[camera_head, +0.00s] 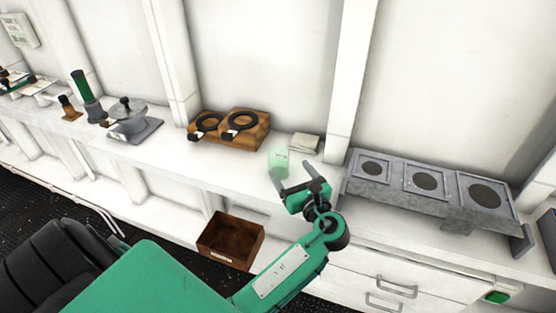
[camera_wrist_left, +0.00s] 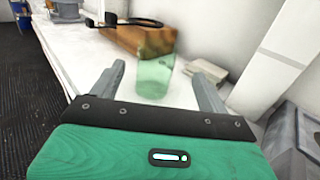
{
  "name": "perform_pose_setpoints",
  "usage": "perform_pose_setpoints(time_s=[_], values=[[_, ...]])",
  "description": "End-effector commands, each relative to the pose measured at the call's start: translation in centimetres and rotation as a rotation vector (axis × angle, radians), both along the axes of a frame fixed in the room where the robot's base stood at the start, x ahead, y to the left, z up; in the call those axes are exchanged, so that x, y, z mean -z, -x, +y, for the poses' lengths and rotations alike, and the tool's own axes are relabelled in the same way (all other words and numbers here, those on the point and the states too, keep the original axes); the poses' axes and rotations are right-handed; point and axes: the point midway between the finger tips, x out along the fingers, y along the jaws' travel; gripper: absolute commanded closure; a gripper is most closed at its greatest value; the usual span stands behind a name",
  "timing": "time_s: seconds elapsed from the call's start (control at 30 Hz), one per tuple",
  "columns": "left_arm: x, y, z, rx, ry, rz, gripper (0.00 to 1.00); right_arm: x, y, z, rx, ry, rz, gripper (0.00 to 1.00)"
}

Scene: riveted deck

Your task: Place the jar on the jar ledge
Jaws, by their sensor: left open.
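A pale green, see-through jar (camera_head: 279,155) stands on the white counter, and it also shows in the left wrist view (camera_wrist_left: 155,76). My left gripper (camera_head: 293,178) is open and empty just in front of the jar. In the left wrist view the two fingers (camera_wrist_left: 160,85) point toward the jar, which appears between them and a little beyond the tips. A grey metal ledge (camera_head: 397,190) with several square panels, each with a dark round centre, stands on the counter to the right; I cannot tell for certain whether it is the jar ledge. My right gripper is not in view.
A wooden block (camera_head: 252,140) with black rings stands behind and left of the jar. A small pale stack (camera_head: 304,143) lies behind it to the right. A grey device (camera_head: 134,125) is farther left. A brown open box (camera_head: 230,241) sits below the counter edge.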

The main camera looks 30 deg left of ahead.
Motion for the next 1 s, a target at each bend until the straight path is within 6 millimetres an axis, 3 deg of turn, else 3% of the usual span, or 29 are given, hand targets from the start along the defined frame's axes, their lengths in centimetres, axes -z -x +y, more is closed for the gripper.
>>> perform_pose_setpoints(time_s=[0.03,0.13,0.43,0.7,1.0], values=[[-0.4,-0.5,0.9,-0.002,-0.004,0.0,0.23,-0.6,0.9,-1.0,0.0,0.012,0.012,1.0],[-0.3,-1.4,2.3,0.0,-0.002,-0.001,0.23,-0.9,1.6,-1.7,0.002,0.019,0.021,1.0],[-0.3,-2.5,4.4,-0.001,-0.001,-0.001,0.23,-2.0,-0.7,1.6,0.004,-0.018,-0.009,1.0],[0.0,-4.2,7.6,0.0,0.0,0.0,0.23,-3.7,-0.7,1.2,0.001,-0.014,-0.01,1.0],[0.3,-4.4,8.0,0.0,0.003,-0.001,0.23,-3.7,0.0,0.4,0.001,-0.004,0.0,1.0]])
